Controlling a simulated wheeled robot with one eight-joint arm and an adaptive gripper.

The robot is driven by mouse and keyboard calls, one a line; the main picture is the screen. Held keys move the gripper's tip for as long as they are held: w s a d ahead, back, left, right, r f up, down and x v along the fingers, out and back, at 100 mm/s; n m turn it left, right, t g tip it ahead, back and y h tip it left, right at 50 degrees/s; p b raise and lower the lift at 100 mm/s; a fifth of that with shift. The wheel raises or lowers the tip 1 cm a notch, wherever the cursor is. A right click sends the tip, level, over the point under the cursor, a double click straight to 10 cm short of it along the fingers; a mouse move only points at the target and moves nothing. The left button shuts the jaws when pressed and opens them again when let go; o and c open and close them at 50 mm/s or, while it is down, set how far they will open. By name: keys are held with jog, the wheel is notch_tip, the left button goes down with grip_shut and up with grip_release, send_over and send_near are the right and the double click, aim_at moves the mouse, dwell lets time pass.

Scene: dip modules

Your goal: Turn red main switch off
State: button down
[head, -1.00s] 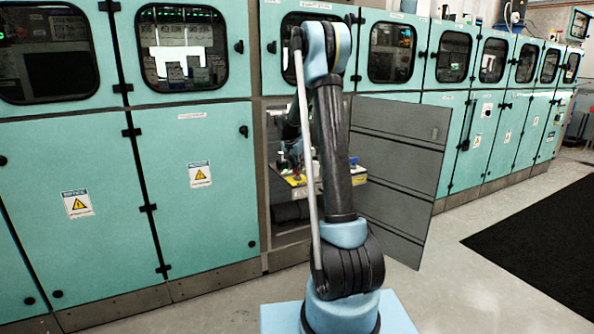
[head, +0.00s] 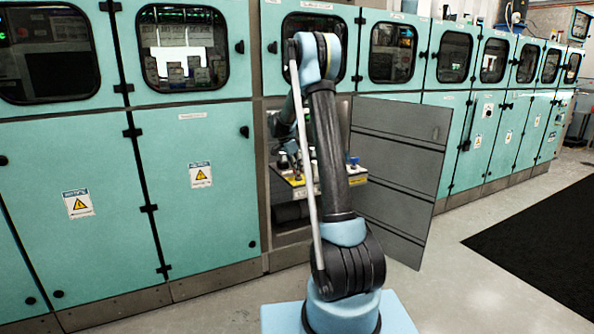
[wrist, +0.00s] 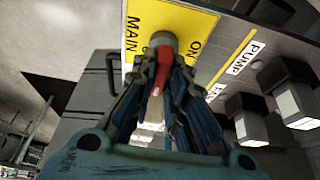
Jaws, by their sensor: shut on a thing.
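The red main switch (wrist: 164,62) shows in the wrist view as a red handle on a round grey base, on a yellow plate (wrist: 148,15) lettered "MAIN" and "ON". My gripper (wrist: 163,75) has its two ribbed fingers on either side of the handle, shut on it. The fingers hide part of the handle. In the head view, my arm reaches into the open lower cabinet, and the yellow-edged panel (head: 297,181) shows there. The switch and my fingertips are hard to make out in that view.
An open grey cabinet door (head: 400,150) stands right of my arm. Closed teal cabinets (head: 65,160) line the wall.

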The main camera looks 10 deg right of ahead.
dwell(0.4)
jog(key=c, duration=1.6)
grip_release()
jog(key=v, duration=1.2)
